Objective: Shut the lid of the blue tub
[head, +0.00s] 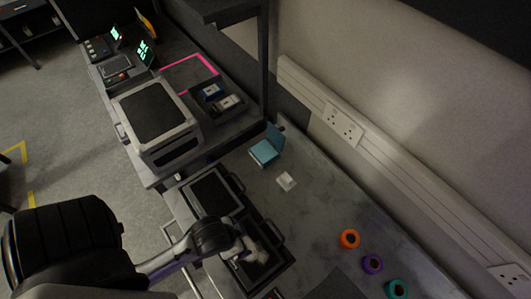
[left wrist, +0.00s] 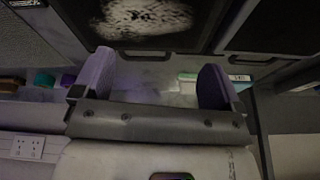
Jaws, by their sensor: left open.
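The small blue tub (head: 263,152) stands on the grey bench in the head view, near the wall. Its lid (head: 274,134) stands up open at the back right side of the tub. My left gripper (head: 250,254) is over the black-topped trays, well in front of the tub and apart from it. In the left wrist view the left gripper (left wrist: 155,82) has its two fingers wide apart with nothing between them. I cannot surely make out the tub in that view. My right gripper is not in view.
A small white block (head: 286,181) lies near the tub. Orange (head: 349,239), purple (head: 372,264) and teal (head: 397,289) rings lie at lower right. A grey case (head: 156,119) and a shelf post (head: 264,60) stand to the left and behind. Bench right of the white block is clear.

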